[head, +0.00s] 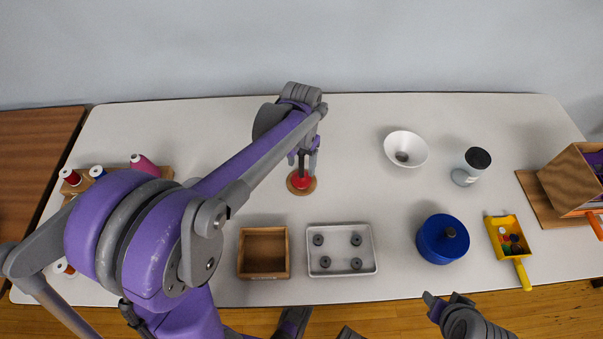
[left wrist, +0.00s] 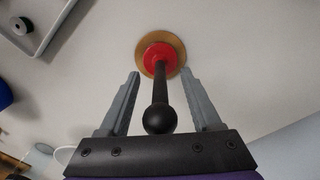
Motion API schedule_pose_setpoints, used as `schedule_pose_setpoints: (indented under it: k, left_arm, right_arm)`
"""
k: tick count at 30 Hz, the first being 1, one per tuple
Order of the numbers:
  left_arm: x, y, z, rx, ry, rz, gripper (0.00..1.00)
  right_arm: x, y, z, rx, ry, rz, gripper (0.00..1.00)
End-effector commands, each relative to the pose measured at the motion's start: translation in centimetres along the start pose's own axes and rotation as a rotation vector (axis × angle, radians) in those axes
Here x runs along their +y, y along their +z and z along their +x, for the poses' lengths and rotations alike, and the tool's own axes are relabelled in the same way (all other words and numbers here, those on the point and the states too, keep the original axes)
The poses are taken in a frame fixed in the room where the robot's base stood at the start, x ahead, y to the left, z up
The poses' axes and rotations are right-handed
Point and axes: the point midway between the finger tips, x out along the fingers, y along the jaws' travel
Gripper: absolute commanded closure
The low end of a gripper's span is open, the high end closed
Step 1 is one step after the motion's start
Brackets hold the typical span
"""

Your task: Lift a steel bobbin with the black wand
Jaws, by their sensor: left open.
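The black wand (left wrist: 160,90) stands upright with a round knob on top, its foot in a red holder (head: 300,180) on a round wooden disc. In the left wrist view it rises between the two fingers of my left gripper (left wrist: 160,73), which is open with space on both sides. In the head view my left gripper (head: 303,154) is over the holder and partly hides the wand. Several grey steel bobbins (head: 355,239) lie apart in a shallow pale tray (head: 341,273); one bobbin (left wrist: 19,26) shows in the left wrist view. My right gripper (head: 447,301) is at the table's front edge.
A wooden box (head: 264,273) stands left of the tray. Thread spools (head: 142,164) are at left, partly behind my arm.

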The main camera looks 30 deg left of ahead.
Motion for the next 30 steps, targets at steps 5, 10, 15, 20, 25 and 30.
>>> schedule_pose_setpoints:
  k: [5, 10, 15, 20, 25, 30]
  left_arm:
    - [0.01, -0.01, 0.35, 0.000, 0.000, 0.000, 0.35]
    - [0.01, 0.00, 0.32, 0.000, 0.000, 0.000, 0.50]
    - [0.01, 0.00, 0.31, 0.000, 0.000, 0.000, 0.80]
    - [0.01, 0.00, 0.30, 0.000, 0.000, 0.000, 1.00]
    - [0.01, 0.01, 0.28, 0.000, 0.000, 0.000, 1.00]
    - [0.01, 0.01, 0.23, 0.000, 0.000, 0.000, 1.00]
  right_arm:
    - [0.00, 0.01, 0.02, 0.000, 0.000, 0.000, 0.50]
    - [0.00, 0.01, 0.02, 0.000, 0.000, 0.000, 0.50]
    - [0.00, 0.01, 0.02, 0.000, 0.000, 0.000, 0.50]
    - [0.00, 0.01, 0.02, 0.000, 0.000, 0.000, 0.50]
    - [0.00, 0.01, 0.02, 0.000, 0.000, 0.000, 0.50]
    - [0.00, 0.01, 0.01, 0.000, 0.000, 0.000, 0.50]
